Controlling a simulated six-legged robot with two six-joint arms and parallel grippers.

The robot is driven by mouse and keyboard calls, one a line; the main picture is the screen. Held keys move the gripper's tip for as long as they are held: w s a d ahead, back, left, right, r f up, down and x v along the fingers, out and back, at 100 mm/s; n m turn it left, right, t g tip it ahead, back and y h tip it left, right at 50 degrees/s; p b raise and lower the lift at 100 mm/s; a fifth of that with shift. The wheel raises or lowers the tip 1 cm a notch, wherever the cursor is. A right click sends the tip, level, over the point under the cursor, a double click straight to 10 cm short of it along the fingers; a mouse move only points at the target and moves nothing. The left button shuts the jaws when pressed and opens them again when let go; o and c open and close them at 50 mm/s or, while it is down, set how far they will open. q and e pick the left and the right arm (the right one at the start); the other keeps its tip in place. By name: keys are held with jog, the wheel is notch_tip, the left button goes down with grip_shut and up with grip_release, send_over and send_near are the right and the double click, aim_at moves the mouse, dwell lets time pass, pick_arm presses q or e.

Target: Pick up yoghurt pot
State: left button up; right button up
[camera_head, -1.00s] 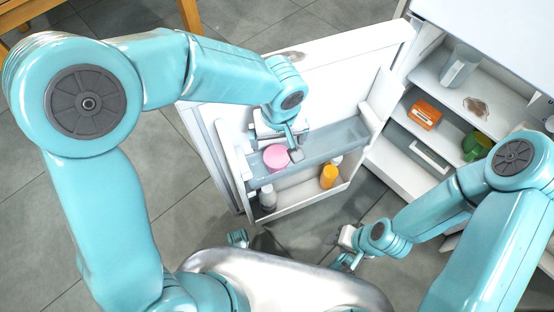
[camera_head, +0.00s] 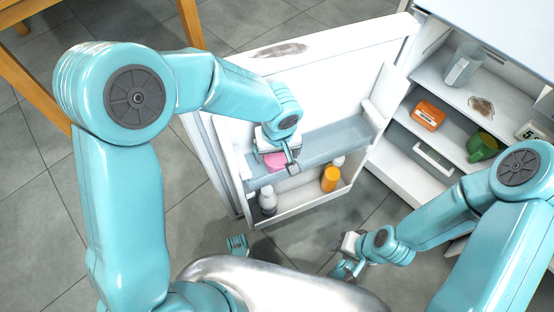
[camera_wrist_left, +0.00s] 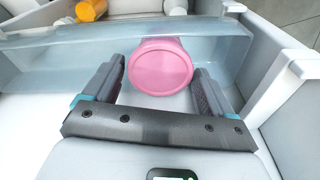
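The pink yoghurt pot (camera_head: 275,160) stands in the upper bin of the open fridge door, partly hidden by my left gripper in the head view. In the left wrist view the pot (camera_wrist_left: 160,68) shows its round pink end between the two fingers. My left gripper (camera_head: 279,163) is at the pot. Its fingers (camera_wrist_left: 158,88) are apart, one on each side of the pot; I cannot tell whether they touch it. My right gripper (camera_head: 345,256) is low at the front, away from the door, and its opening is unclear.
The lower door bin holds a white bottle (camera_head: 267,200) and an orange bottle (camera_head: 330,178). The translucent bin wall (camera_wrist_left: 60,60) lies close to my left fingers. The fridge shelves hold an orange box (camera_head: 428,114), a green item (camera_head: 482,147) and a clear container (camera_head: 462,66).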

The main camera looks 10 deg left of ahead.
pick_arm(q)
jog(key=c, duration=0.8)
jog(key=shift+o, duration=0.2)
